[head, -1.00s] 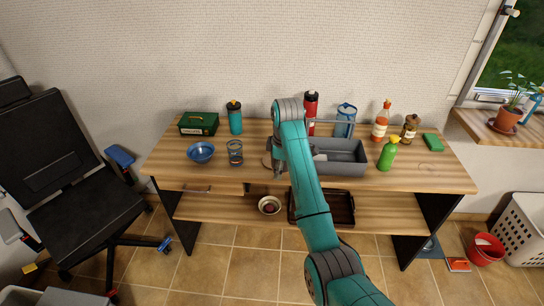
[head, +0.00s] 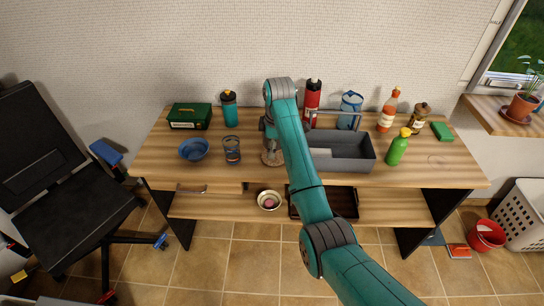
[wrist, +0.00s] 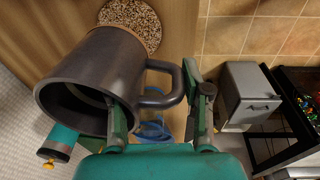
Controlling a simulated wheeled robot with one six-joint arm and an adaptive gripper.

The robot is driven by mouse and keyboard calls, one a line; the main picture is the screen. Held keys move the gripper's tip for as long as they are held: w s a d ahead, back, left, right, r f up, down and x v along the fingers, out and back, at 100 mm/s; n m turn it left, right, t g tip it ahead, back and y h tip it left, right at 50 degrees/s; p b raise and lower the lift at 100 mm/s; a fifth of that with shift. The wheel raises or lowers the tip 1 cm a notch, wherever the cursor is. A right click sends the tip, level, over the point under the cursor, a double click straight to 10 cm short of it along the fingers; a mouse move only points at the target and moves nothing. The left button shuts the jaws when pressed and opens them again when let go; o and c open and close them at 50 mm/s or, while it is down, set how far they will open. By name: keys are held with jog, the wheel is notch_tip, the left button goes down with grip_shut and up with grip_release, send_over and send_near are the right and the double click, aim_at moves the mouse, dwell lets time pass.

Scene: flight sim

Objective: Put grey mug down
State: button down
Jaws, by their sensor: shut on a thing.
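The grey mug (wrist: 95,75) fills the left of the wrist view, dark and tilted in the picture, with its open mouth toward the lower left. Its handle (wrist: 163,84) lies between the two fingers of my gripper (wrist: 160,118), which is shut on the mug. A round speckled mat (wrist: 130,20) shows beyond the mug's base, and in the head view the mat (head: 272,158) lies on the wooden desk (head: 420,175). My gripper is over the desk near the mat in the head view. My arm hides much there, and I cannot make out the mug.
Left of the mat stand a glass (head: 232,151), blue bowl (head: 193,149), teal bottle (head: 229,110) and green box (head: 190,116). To the right are a grey caddy (head: 345,165), red bottle (head: 312,97) and green spray bottle (head: 398,148). The desk's right front is clear.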

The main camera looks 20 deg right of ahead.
jog(key=shift+f, duration=2.45)
jog(key=shift+f, duration=0.1)
jog(key=c, duration=0.5)
grip_release()
